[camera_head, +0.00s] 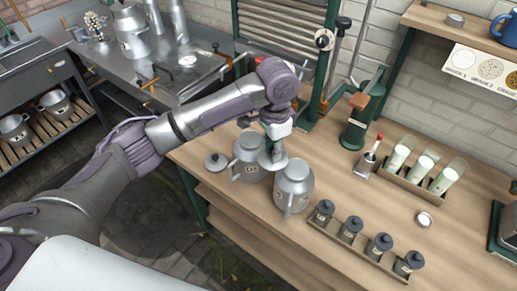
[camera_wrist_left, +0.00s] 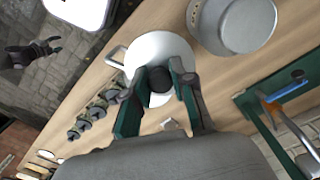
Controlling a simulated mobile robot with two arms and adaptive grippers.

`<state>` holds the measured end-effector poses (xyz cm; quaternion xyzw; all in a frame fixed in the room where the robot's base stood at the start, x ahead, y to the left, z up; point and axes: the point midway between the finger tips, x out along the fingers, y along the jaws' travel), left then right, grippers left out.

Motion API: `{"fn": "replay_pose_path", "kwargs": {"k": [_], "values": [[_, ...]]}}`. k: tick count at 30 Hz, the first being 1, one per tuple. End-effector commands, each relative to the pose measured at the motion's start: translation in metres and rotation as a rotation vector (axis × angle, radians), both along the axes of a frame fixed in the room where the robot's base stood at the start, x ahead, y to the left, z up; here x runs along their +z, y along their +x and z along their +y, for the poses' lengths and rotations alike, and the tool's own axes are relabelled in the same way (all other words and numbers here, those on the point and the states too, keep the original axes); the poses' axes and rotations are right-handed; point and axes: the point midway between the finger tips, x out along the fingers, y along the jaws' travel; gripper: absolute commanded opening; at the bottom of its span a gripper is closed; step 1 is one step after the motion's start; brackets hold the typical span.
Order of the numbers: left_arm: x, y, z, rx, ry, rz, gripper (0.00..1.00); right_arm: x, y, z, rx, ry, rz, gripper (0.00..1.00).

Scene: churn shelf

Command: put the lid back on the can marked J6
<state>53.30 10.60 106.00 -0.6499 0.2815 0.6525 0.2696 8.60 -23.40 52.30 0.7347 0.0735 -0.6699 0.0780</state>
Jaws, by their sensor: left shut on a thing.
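My left gripper (camera_head: 277,155) reaches down between two grey metal cans. In the left wrist view its fingers (camera_wrist_left: 160,88) are shut on the dark knob of a pale round lid (camera_wrist_left: 160,50). A can handle shows beside that lid, but I cannot tell whether the lid touches a rim. The right can (camera_head: 296,185) and the left can (camera_head: 248,172) stand upright with small labels that I cannot read surely. In the wrist view one can (camera_wrist_left: 236,25) is open and empty. My right gripper (camera_wrist_left: 45,47) looks open, over the floor.
Several small dark jars stand in a wooden rack (camera_head: 365,250) in front of the right can. The table's front edge lies close to the cans.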

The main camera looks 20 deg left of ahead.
Motion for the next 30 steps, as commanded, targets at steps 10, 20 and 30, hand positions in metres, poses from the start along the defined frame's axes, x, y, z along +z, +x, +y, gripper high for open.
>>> {"fn": "replay_pose_path", "kwargs": {"k": [10,20,30], "values": [[0.038,0.013,-0.058,-0.63,0.001,-0.015,0.0,0.052,0.0,0.0,0.0,0.0,0.001,0.5],[0.032,0.015,-0.065,-0.742,0.005,-0.018,0.0,0.046,-0.001,-0.001,0.0,0.0,0.001,0.5],[0.006,0.015,-0.065,-0.741,0.004,-0.018,0.0,0.016,-0.001,-0.001,0.001,-0.001,0.001,0.5]]}}
